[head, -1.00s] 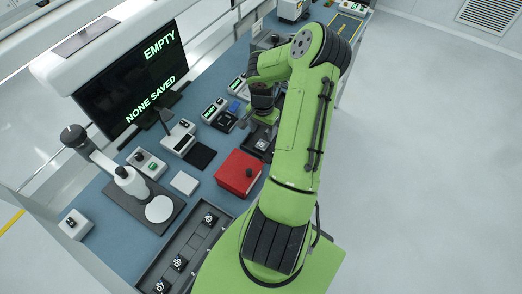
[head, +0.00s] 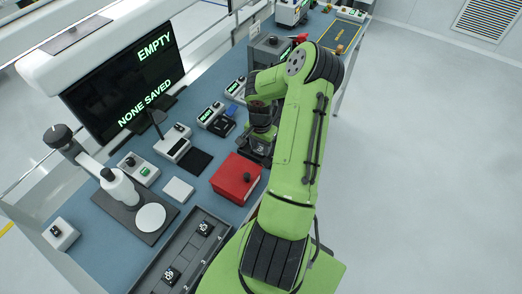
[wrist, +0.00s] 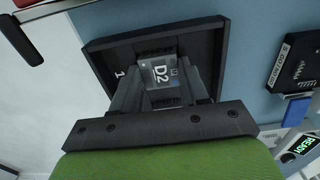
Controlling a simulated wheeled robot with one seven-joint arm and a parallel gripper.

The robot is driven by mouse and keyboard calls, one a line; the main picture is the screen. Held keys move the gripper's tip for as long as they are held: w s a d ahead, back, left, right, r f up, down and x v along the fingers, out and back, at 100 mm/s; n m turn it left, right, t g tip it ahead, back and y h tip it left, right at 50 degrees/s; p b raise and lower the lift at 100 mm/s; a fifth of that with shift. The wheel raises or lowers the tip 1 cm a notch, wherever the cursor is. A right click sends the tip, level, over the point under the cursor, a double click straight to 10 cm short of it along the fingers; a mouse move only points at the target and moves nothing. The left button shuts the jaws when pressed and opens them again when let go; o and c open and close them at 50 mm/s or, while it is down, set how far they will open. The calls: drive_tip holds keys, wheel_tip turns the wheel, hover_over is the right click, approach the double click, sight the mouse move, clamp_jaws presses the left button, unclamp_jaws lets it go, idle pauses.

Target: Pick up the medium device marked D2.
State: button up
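The D2 device (wrist: 160,72), with a silver top marked "D2", sits in a shallow black tray (wrist: 97,50) marked "1" in the wrist view. My gripper (wrist: 162,82) is over the tray, with one finger on each side of the device. The fingers look open around it, and I cannot see clear contact. In the head view my gripper (head: 261,140) is low over the bench behind the red box, and my arm hides most of the tray and device.
A dark rack (head: 208,243) holds other marked devices. A black unit (wrist: 296,62) lies right of the tray in the wrist view. A monitor (head: 125,80) reads "EMPTY" and "NONE SAVED".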

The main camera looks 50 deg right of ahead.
sight(261, 148)
drive_tip(key=shift+r+p, duration=1.85)
drive_tip(key=shift+r, duration=0.75)
